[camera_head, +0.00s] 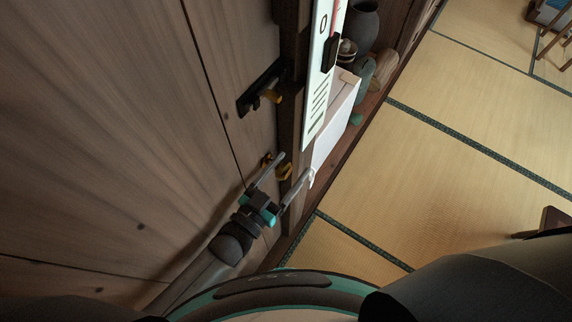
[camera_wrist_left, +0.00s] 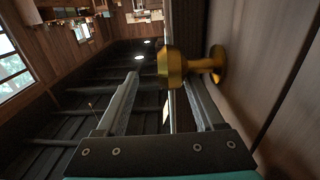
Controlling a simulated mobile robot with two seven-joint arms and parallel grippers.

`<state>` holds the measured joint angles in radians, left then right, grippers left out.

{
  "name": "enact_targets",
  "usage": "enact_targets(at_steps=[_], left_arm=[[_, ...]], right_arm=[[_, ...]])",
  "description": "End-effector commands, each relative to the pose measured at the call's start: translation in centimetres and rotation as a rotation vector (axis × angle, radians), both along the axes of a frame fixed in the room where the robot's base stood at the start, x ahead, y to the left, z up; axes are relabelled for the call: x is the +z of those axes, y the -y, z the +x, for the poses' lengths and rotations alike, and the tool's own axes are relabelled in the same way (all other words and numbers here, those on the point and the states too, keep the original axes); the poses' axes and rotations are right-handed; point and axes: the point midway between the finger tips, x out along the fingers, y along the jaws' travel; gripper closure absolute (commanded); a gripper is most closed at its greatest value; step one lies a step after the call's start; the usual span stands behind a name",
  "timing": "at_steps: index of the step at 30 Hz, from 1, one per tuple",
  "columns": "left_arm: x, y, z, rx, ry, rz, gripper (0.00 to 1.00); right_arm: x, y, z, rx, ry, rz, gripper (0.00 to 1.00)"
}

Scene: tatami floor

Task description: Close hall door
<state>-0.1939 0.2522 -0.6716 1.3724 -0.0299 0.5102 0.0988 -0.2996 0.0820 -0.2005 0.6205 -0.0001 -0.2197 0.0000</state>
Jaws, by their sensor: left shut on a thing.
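The wooden door (camera_head: 110,110) fills the left side of the head view. A black plate with a brass handle (camera_head: 262,95) is on it. A brass door knob (camera_head: 285,172) is lower down, close to the door's edge; it shows large in the left wrist view (camera_wrist_left: 173,66), on a short stem from the wood panel. My left gripper (camera_head: 297,164) has its two fingers on either side of this knob and is shut on it. Whether both fingers touch it is hard to see. My right gripper is not in view.
Beside the door edge are a white panel (camera_head: 323,75), a white box (camera_head: 334,125) and a shelf with dark jars (camera_head: 362,25). Tatami floor (camera_head: 470,110) lies open to the right. A wooden stool (camera_head: 553,220) is partly seen at the right edge.

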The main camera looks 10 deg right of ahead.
Motion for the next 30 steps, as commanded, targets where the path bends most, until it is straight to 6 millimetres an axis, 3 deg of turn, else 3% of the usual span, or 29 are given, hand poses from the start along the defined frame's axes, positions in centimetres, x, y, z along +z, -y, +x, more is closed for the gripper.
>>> enact_targets(at_steps=[17,30], left_arm=[[-0.2,-0.6,-0.5,0.002,-0.004,0.003,0.36],[-0.2,-6.7,-7.6,0.000,-0.007,0.005,0.36]], right_arm=[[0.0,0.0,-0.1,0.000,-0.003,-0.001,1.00],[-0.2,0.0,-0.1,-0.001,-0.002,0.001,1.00]])
